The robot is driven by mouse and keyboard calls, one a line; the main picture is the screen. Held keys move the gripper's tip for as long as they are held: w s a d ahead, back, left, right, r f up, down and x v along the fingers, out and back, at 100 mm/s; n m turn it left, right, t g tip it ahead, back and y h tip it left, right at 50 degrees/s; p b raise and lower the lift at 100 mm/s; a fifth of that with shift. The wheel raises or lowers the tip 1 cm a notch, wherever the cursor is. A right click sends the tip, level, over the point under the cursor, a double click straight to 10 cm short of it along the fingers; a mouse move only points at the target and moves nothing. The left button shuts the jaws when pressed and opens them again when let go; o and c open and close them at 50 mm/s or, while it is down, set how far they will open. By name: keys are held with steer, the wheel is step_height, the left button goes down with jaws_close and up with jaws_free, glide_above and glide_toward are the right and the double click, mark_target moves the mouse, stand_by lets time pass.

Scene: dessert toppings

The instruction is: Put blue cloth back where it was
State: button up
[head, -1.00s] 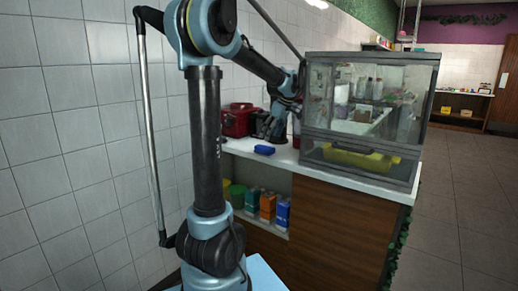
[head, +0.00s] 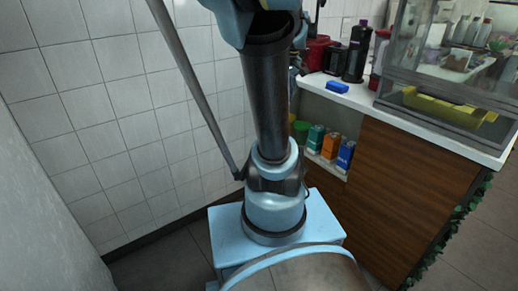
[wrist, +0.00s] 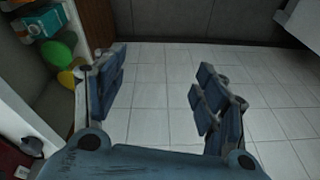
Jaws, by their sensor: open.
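The blue cloth (head: 337,87) looks like a small folded blue pad. It lies on the white counter (head: 365,97) near its left front edge, in the head view. My gripper (wrist: 160,95) is open and empty in the wrist view, with its fingers apart and only tiled floor seen between them. The cloth does not show in the wrist view. In the head view my arm's upper part runs out of the top of the picture, and my gripper cannot be made out there.
A black bottle (head: 356,52) and a red appliance (head: 316,50) stand behind the cloth. A glass display case (head: 445,110) is to its right. Cartons (head: 345,155) fill a shelf below. In the wrist view a green round thing (wrist: 56,52) sits at the left.

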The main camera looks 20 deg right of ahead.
steer(key=s+a+f+m+h, duration=0.1)
steer(key=s+a+f+m, duration=0.1)
steer(key=s+a+f, duration=0.8)
steer(key=s+f, duration=0.3)
steer(key=shift+s+a, duration=0.3)
